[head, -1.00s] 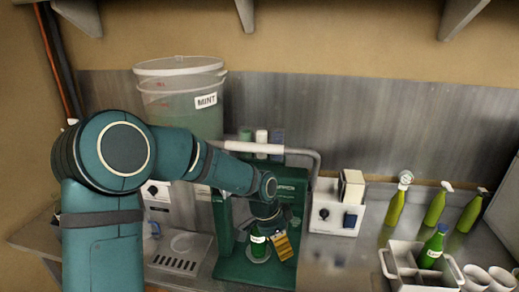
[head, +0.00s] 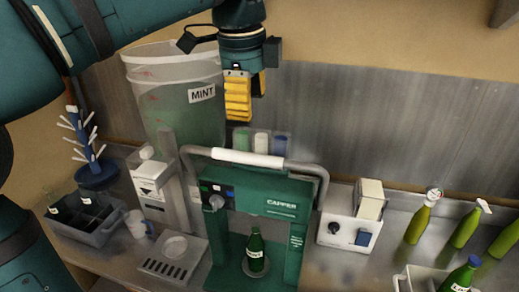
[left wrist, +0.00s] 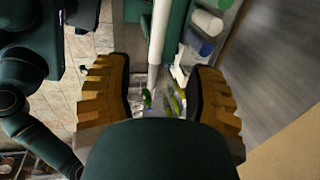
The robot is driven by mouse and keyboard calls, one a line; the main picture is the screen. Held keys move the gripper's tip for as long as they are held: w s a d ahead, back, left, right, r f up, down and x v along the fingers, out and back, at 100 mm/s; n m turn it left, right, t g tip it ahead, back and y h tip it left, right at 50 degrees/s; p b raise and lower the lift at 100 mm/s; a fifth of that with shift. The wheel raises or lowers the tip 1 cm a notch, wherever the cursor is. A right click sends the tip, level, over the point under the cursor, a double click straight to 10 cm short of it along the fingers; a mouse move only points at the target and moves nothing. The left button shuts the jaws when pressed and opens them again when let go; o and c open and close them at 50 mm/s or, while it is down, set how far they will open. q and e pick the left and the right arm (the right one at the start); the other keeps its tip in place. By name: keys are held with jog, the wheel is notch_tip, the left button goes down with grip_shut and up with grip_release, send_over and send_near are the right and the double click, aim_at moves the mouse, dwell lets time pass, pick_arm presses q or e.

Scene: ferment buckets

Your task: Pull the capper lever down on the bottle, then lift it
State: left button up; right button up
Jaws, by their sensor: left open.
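The green capper (head: 270,195) stands on the counter, with a bail lever (head: 250,159) with a white grip raised across its top. A green bottle (head: 255,250) stands upright inside the capper's frame, under its head. My left gripper (head: 238,120), with yellow ribbed fingers, points down above the lever, apart from it in the picture. In the left wrist view its open fingers (left wrist: 160,95) stand wide, with the white grip (left wrist: 158,38) showing between and beyond them. My right gripper is not seen.
A bucket labelled MINT (head: 190,105) stands behind the capper. A white switch box (head: 347,229) is to its right, then green bottles (head: 420,220) and a divided crate (head: 412,280). A drip tray (head: 172,258) and a grey bin (head: 90,222) are to the left.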

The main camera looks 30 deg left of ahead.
aim_at(252, 155)
pick_arm(q)
jog(key=f, duration=0.4)
jog(key=w+f+b, duration=0.1)
jog(key=f, duration=0.3)
jog(key=w+f, duration=0.1)
jog(key=f, duration=0.4)
jog(key=shift+w+a, duration=0.2)
jog(key=shift+a, duration=0.1)
jog(key=shift+o, duration=0.2)
grip_shut()
